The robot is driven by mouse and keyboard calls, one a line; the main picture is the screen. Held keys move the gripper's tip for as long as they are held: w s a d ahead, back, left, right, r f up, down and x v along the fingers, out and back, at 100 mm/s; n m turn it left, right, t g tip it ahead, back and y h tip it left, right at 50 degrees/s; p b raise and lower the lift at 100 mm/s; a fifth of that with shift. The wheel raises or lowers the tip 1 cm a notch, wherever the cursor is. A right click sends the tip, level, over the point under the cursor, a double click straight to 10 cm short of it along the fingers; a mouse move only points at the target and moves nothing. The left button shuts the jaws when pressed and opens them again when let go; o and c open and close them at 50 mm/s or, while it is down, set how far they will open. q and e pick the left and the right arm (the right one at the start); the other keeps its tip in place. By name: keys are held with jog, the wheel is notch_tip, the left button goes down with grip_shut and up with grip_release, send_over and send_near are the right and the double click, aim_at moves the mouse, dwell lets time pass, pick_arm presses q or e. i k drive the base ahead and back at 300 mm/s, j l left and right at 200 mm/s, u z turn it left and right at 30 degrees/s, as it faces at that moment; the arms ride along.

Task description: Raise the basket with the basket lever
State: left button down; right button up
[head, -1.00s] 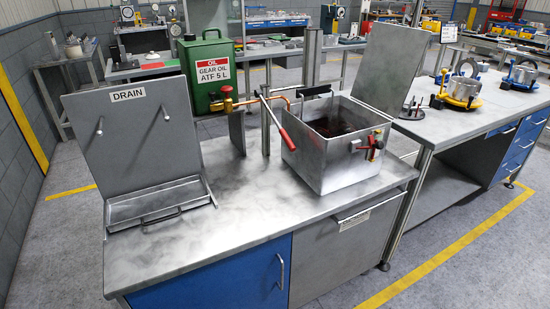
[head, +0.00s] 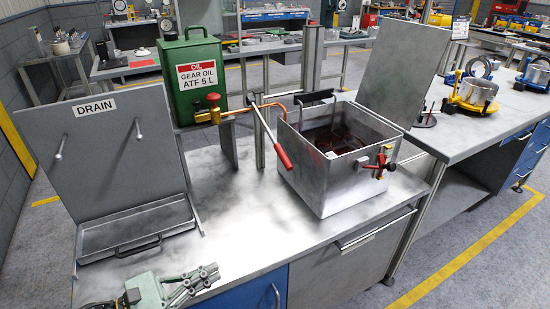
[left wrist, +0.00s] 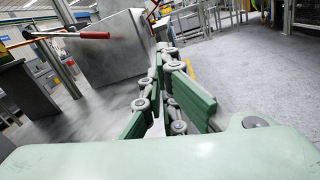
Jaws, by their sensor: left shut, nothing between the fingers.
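The basket lever (head: 282,152) is a metal bar with a red grip, slanting down in front of the left side of the square metal tank (head: 330,190). Its red grip also shows at the upper left of the left wrist view (left wrist: 95,35). The basket (head: 330,140) sits low inside the tank, mostly hidden by the walls, with dark red liquid around it. A dark hooked bar (head: 318,97) stands at the tank's back rim. My left gripper (head: 212,276) is shut and empty at the bench's front left, well apart from the lever. My right gripper is not in view.
A drain tray (head: 138,232) with an upright panel stands at the left. A green oil can (head: 190,80) and a brass valve (head: 212,112) are behind the lever. A red-handled tap (head: 380,162) sticks out of the tank's front right. The bench top between tray and tank is clear.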

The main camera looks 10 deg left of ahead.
aim_at(250, 101)
jog(key=i, duration=1)
